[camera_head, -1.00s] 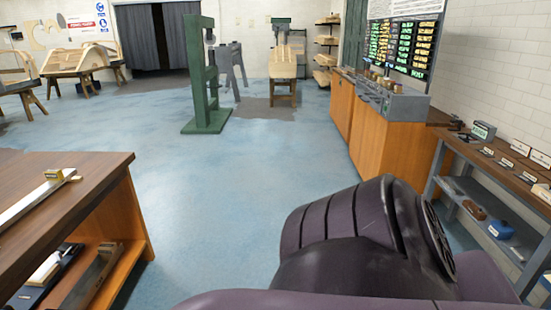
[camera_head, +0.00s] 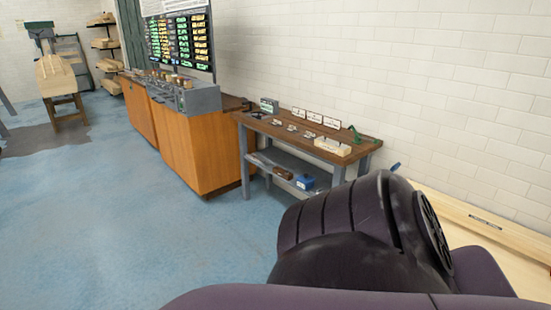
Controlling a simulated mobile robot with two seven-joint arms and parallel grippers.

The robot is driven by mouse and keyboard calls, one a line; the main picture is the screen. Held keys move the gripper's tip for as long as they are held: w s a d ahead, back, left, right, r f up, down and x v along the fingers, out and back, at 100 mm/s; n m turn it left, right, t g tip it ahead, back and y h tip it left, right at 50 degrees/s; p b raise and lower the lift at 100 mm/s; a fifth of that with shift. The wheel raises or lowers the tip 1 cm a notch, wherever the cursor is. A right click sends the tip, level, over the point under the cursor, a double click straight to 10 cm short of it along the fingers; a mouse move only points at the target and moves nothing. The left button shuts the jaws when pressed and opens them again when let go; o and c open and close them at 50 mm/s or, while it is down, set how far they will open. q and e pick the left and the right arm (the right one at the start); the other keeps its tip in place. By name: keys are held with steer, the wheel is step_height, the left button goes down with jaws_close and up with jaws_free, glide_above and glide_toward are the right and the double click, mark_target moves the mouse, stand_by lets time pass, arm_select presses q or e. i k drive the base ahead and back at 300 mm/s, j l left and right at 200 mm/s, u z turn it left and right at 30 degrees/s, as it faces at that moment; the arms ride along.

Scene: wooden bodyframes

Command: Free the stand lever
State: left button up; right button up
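I cannot make out a stand lever for certain in the head view. A small green piece (camera_head: 357,134) stands at the right end of the wooden-topped bench (camera_head: 352,158), beside a pale block (camera_head: 332,147). A small blue tip (camera_head: 395,167) shows just right of that bench, above my dark arm link; what it belongs to is hidden. Neither of my grippers is in view.
An orange cabinet (camera_head: 205,150) with a grey unit (camera_head: 190,97) on top stands left of the bench. A pale wooden board (camera_head: 485,222) lies along the wall at right. Blue floor (camera_head: 110,220) is clear at left and centre.

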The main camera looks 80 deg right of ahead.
mark_target(396, 166)
steer(key=i+l+z, duration=0.1)
steer(key=z, duration=1.3)
steer(key=i+z, duration=0.1)
steer(key=z, duration=0.35)
steer(key=j+z, duration=0.1)
steer(key=z, duration=0.3)
steer(key=i+j+z, duration=0.15)
steer(key=z, duration=0.3)
steer(key=j+z, duration=0.15)
steer(key=z, duration=0.2)
steer(key=i+j+z, duration=0.1)
steer(key=z, duration=0.25)
steer(key=j+z, duration=0.55)
steer(key=j, duration=0.15)
steer(key=j+z, duration=0.25)
steer(key=j, duration=0.65)
steer(key=k+j+z, duration=0.1)
steer(key=j, duration=0.4)
steer(key=i+l+u, duration=0.1)
steer(key=i+u, duration=0.2)
steer(key=i, duration=0.25)
steer(key=i+l+u, duration=0.3)
steer(key=i, duration=0.25)
steer(key=i+l+u, duration=0.35)
steer(key=i, duration=0.15)
